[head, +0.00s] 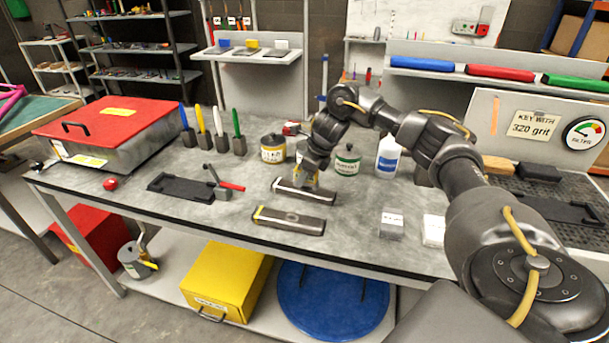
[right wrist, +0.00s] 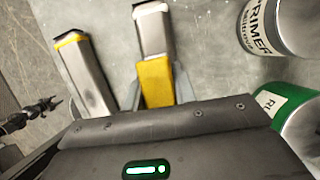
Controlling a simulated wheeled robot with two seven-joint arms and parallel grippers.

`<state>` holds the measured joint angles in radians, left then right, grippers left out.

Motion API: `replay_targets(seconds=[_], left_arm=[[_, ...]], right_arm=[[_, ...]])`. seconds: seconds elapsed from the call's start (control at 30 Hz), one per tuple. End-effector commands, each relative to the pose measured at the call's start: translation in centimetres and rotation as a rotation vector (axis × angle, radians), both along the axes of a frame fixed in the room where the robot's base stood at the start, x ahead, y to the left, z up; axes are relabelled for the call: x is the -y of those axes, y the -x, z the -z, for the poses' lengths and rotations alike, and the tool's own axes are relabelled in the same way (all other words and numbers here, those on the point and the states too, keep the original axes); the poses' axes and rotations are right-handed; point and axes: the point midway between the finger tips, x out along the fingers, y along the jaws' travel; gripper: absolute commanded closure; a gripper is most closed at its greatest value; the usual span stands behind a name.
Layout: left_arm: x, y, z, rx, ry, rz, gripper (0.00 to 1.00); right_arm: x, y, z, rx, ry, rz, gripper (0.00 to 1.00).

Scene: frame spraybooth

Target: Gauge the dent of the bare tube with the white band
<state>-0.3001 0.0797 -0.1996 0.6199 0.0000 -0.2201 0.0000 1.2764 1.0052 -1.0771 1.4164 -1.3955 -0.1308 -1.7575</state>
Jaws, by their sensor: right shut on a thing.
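Two bare grey tubes lie side by side on the bench. The farther tube (head: 304,193) has a pale band at one end, and it also shows in the right wrist view (right wrist: 154,34). The nearer tube (head: 290,220) has a yellow band near its left end; it also shows in the right wrist view (right wrist: 88,78). My right gripper (head: 308,181) is over the farther tube, shut on a yellow piece (right wrist: 155,80) that lies against that tube. The contact under the fingers is hidden. A dark jointed shape, probably my left gripper (right wrist: 35,113), shows small; its jaws are unclear.
A black tray (head: 180,187) and a red-handled tool (head: 225,183) lie left of the tubes. A yellow-labelled can (head: 273,149), a green-labelled can (head: 347,160) and a white bottle (head: 388,157) stand behind. A grey block (head: 391,224) is at the right. The bench front is mostly clear.

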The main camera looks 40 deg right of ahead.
Motion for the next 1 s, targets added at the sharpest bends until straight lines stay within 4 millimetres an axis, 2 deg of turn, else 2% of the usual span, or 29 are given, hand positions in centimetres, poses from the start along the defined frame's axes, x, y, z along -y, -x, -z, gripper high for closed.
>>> replay_targets(seconds=[0.43, 0.93, 0.97, 1.0], left_arm=[[0.0, 0.0, 0.0, 0.000, 0.000, 0.000, 0.48], [0.0, 0.0, 0.6, 0.000, 0.001, 0.001, 0.48], [0.0, 0.0, 0.6, 0.000, 0.000, 0.001, 0.48], [0.0, 0.0, 0.5, 0.000, 0.001, 0.001, 0.48]], right_arm=[[0.0, 0.0, 0.0, 0.001, 0.000, 0.000, 1.00], [0.0, 0.0, 1.2, 0.001, 0.000, 0.000, 1.00], [0.0, 0.0, 1.1, 0.001, 0.000, -0.001, 0.69], [0.0, 0.0, 1.1, 0.001, 0.000, -0.001, 0.64]])
